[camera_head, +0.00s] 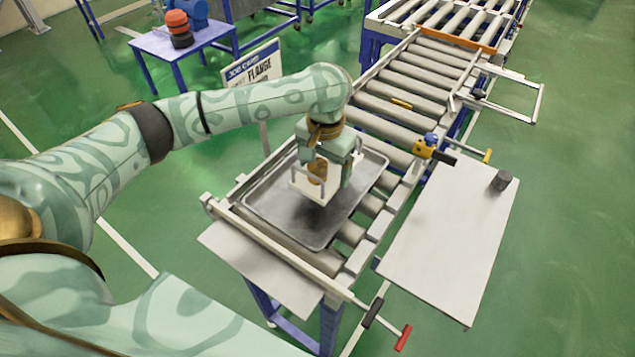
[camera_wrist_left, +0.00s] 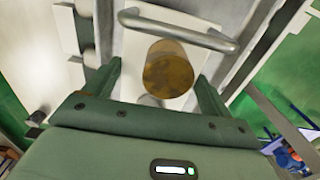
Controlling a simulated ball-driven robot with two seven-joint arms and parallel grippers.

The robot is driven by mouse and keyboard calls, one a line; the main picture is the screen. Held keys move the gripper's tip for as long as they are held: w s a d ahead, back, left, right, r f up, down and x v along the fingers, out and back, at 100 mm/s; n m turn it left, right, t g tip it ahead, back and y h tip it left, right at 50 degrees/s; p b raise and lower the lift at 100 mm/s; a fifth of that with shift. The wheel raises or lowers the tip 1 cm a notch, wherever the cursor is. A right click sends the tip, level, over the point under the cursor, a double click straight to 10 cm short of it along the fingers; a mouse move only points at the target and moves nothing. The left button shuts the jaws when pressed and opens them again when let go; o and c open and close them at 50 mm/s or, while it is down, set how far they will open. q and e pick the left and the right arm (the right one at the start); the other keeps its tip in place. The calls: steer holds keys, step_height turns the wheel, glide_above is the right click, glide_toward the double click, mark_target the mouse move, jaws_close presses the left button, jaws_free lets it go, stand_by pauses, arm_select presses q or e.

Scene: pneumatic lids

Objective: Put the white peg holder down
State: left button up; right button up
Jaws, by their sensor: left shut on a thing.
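The white peg holder (camera_head: 301,181) is a pale plate with a bar handle and a brown, brass-like cylinder at its middle. My left gripper (camera_head: 328,166) is shut on it, fingers pointing down, over the grey metal tray (camera_head: 262,197) on the roller conveyor. I cannot tell whether the holder touches the tray. In the left wrist view the holder (camera_wrist_left: 140,45) lies between the two fingers of my gripper (camera_wrist_left: 157,82), with the cylinder and metal handle in front. Part of the holder is hidden by the fingers. My right gripper is not in view.
The tray floor around the holder is bare. A white side table (camera_head: 450,235) on the right carries a small dark cylinder (camera_head: 501,180). A yellow and blue fitting (camera_head: 425,147) sits at the conveyor edge. A sign (camera_head: 255,72) stands behind my arm. A lever with a red grip (camera_head: 403,338) sticks out in front.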

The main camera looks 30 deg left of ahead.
arm_select(q)
steer(key=shift+s+a+f, duration=0.15)
steer(key=shift+a+f, duration=0.25)
steer(key=f+b, duration=0.1)
steer(key=f, duration=0.1)
steer(key=f+b, duration=0.1)
steer(key=f, duration=0.1)
steer(key=shift+s+a+b, duration=0.15)
steer(key=shift+a+b, duration=0.15)
steer(key=shift+a, duration=0.05)
steer(key=shift+c, duration=0.7)
steer(key=shift+r, duration=0.1)
steer(key=o, duration=1.4)
steer(key=shift+o, duration=0.2)
step_height(320, 180, up, 12)
steer(key=p, duration=0.5)
steer(key=shift+p, duration=0.3)
